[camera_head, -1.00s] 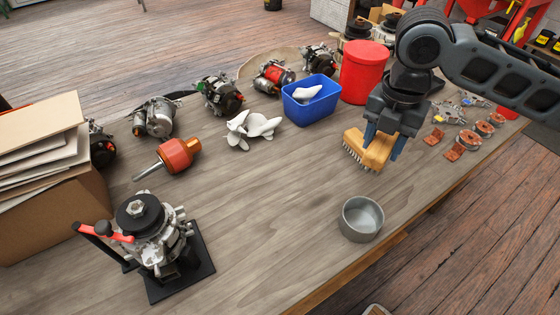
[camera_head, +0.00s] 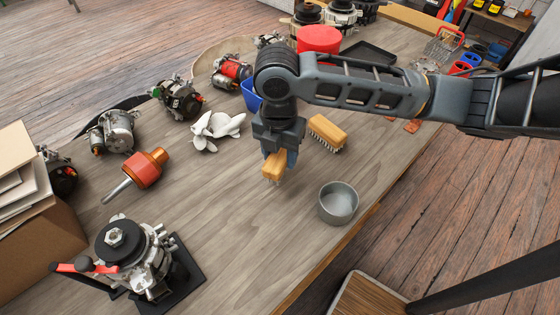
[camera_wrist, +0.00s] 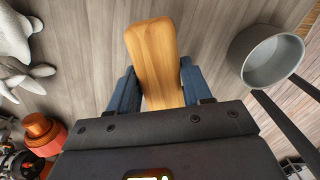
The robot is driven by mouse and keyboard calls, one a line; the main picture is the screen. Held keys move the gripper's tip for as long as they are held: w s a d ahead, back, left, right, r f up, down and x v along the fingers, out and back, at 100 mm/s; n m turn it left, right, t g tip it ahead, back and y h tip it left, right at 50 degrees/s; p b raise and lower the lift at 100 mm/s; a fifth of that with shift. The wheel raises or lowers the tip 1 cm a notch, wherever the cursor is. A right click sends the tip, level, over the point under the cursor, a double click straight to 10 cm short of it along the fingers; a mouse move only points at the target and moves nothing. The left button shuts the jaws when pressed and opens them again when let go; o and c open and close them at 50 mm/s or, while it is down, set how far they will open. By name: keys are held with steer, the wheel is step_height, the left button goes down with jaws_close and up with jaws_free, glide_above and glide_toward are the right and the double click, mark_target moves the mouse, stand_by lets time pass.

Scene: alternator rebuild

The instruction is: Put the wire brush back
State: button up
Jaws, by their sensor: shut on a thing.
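My gripper (camera_head: 278,162) is shut on a wooden-backed brush (camera_head: 273,170) and holds it over the middle of the workbench. In the wrist view the brush's smooth wooden back (camera_wrist: 153,58) stands between the two blue fingers (camera_wrist: 158,90). Its bristles are mostly hidden in both views. A second wooden brush (camera_head: 327,131) with pale bristles along its lower side lies on the bench to the right of my gripper, apart from it. I cannot tell the height of the held brush above the bench.
A grey metal cup (camera_head: 338,204) stands near the bench's front edge; it also shows in the wrist view (camera_wrist: 272,58). White propeller-like parts (camera_head: 216,130), an orange-handled tool (camera_head: 142,170) and a blue bin (camera_head: 251,96) lie left. A red can (camera_head: 319,40) stands behind. Bare bench (camera_head: 235,220) lies in front.

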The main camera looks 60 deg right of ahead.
steer(key=shift+f, duration=2)
steer(key=shift+f, duration=0.1)
steer(key=o, duration=1)
